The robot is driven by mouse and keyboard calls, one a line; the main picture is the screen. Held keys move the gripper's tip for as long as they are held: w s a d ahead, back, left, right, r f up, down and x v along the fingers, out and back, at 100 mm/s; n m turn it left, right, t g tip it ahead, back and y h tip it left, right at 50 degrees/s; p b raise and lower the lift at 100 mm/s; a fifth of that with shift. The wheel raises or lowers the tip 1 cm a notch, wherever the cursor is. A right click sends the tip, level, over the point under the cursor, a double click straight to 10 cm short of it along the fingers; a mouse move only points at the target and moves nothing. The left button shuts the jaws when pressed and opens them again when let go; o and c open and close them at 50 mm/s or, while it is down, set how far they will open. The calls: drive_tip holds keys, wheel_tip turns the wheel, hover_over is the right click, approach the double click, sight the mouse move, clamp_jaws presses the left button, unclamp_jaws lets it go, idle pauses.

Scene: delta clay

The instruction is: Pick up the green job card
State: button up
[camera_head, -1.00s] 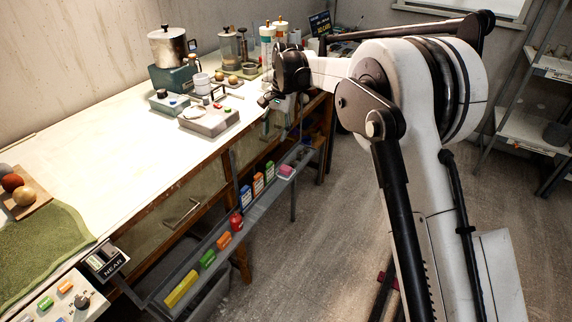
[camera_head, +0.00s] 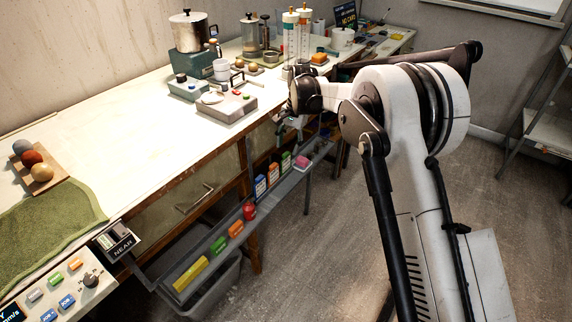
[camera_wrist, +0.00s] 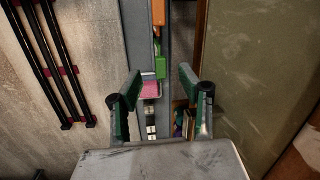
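The green job card (camera_head: 286,161) stands in the narrow grey rack along the bench front, between an orange card (camera_head: 273,174) and a pink block (camera_head: 301,162). In the wrist view the green card (camera_wrist: 159,68) shows as a small green top just beyond the pink block (camera_wrist: 150,90). My gripper (camera_head: 289,132) hangs above the rack's far end. In the wrist view my gripper (camera_wrist: 159,80) is open, its two green-padded fingers apart to either side of the rack, with nothing held. The card's lower part is hidden.
The rack (camera_head: 222,226) also holds a blue card (camera_head: 260,188), a red item (camera_head: 249,211), and orange, green and yellow blocks. The bench edge and drawer front (camera_head: 185,195) run close beside it. Bare floor (camera_head: 310,260) lies on the other side.

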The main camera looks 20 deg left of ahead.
sight(286, 153)
drive_tip(key=f, duration=0.3)
drive_tip(key=f+b, duration=0.1)
drive_tip(key=shift+a+f, duration=0.35)
drive_tip(key=shift+a, duration=0.05)
clamp_jaws()
